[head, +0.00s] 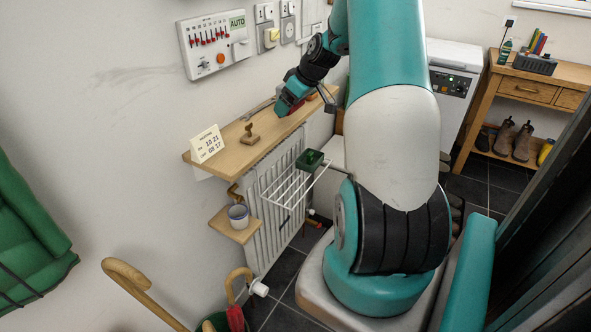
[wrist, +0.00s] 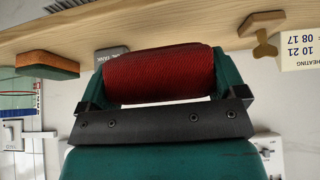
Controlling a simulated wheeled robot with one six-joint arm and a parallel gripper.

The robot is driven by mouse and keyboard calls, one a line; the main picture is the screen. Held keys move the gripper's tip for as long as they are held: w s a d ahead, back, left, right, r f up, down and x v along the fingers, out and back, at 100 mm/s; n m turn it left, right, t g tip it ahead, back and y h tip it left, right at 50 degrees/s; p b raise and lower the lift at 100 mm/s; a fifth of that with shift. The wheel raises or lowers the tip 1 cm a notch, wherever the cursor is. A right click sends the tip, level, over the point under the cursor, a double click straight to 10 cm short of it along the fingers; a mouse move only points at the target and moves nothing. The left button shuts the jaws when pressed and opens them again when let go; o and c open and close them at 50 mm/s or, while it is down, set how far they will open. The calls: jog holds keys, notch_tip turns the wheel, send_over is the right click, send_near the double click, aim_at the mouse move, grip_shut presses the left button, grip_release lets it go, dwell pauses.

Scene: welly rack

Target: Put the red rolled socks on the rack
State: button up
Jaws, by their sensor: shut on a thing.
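My gripper (head: 289,98) is shut on the red rolled socks (wrist: 159,72), which lie crosswise between its two green fingers in the wrist view. A white wire rack (head: 287,186) hangs at the front of the radiator, below and nearer than my gripper. A small dark green thing (head: 310,158) is at its right end.
A small lower shelf holds a mug (head: 238,216). Cane handles (head: 130,272) stand in front.

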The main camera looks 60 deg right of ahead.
jog(key=s+f+b, duration=1.2)
jog(key=s+f, duration=0.8)
jog(key=w, duration=0.6)
jog(key=w+a+f+p, duration=0.1)
jog(key=w, duration=0.5)
jog(key=w+a+f+p, duration=0.1)
jog(key=w, duration=0.6)
notch_tip(320, 180, down, 4)
jog(key=shift+w+f, duration=0.25)
jog(key=shift+f, duration=0.05)
jog(key=shift+f, duration=0.1)
